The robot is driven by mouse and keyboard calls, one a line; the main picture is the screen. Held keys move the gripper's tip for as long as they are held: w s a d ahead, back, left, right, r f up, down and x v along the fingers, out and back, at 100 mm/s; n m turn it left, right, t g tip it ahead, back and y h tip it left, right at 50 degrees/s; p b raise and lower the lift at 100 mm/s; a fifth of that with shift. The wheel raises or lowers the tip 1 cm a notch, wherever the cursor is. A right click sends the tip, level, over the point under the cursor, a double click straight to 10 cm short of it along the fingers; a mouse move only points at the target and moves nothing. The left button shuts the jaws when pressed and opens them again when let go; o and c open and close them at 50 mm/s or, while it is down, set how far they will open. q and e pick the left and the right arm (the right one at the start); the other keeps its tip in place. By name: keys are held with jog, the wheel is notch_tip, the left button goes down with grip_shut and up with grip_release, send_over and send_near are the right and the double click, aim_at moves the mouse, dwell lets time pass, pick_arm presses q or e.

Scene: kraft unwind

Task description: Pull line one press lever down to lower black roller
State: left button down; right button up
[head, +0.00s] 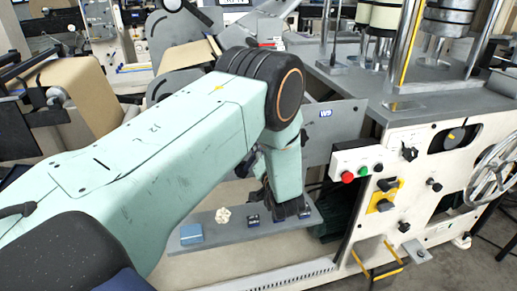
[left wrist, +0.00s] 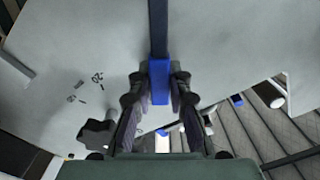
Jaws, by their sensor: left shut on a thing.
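The press lever shows in the left wrist view as a dark bar (left wrist: 158,30) with a blue grip (left wrist: 159,82) at its lower end. My left gripper (left wrist: 158,92) is shut on the blue grip, with one finger on each side of it. In the head view my left arm comes in from the left and bends down beside the machine, and the dark end of it (head: 290,210) is low by a grey shelf. The lever is hidden there. I cannot make out the black roller in either view. My right gripper is not in view.
The grey shelf (head: 190,247) holds a blue box (head: 191,234), a small white piece (head: 223,215) and small dark items. A control box (head: 355,163) with red and green buttons is right of my arm. A handwheel (head: 495,170) is far right. A brown roll (head: 85,95) stands left.

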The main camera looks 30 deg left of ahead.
pick_arm(q)
jog(key=w+d+f+m+b, duration=0.2)
jog(key=f+m+b, duration=0.3)
jog(key=f+m, duration=0.3)
jog(key=shift+w+d+f+m, duration=0.3)
jog(key=shift+w+m, duration=0.25)
jog(key=shift+m, duration=1.15)
jog(key=c, duration=1.2)
grip_release()
jog(key=shift+w+r, duration=0.1)
jog(key=shift+d, duration=0.1)
jog(key=v, duration=1.2)
